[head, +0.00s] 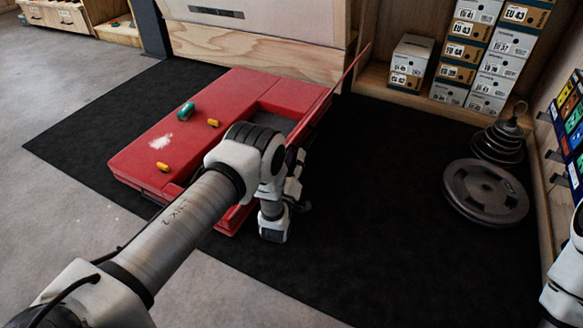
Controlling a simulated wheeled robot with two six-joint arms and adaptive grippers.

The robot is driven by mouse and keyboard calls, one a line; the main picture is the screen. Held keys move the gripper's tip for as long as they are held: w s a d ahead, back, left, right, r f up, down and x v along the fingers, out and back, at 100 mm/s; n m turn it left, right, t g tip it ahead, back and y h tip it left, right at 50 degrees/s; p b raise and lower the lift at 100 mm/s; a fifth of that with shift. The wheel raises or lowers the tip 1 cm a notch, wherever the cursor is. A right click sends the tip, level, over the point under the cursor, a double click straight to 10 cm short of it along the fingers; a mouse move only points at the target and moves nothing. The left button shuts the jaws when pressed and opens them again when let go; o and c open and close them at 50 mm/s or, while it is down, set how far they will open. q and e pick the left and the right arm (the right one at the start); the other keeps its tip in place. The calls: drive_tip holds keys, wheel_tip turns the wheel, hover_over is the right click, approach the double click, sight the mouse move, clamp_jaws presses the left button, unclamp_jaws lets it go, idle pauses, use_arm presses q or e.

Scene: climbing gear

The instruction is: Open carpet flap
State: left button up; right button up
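A red crash pad (215,105) lies on the black mat. Its far right part has a recess with a grey surface (275,121). A thin red panel (325,98), probably the flap, stands up along the pad's right side, seen almost edge-on; its top corner rises in front of the shelf. My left gripper (297,196) is low beside the pad's near right side, below the panel. My arm and wrist hide part of it and of the pad's near edge. I cannot tell whether its fingers touch the panel. My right gripper is out of view; only part of the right arm shows at the right edge.
A green holder (186,111) and small yellow pieces (163,167) lie on the pad near a white chalk patch. Shoe boxes (409,62) fill the shelf behind. The black mat (390,220) between pad and plates is clear.

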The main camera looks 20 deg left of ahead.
use_arm(q)
drive_tip(key=v, duration=0.4)
drive_tip(key=shift+s, duration=0.2)
drive_tip(key=a+p+v, duration=0.1)
drive_tip(key=p+v, duration=0.8)
drive_tip(key=p, duration=0.4)
drive_tip(key=shift+d+f, duration=0.2)
idle(0.5)
idle(0.4)
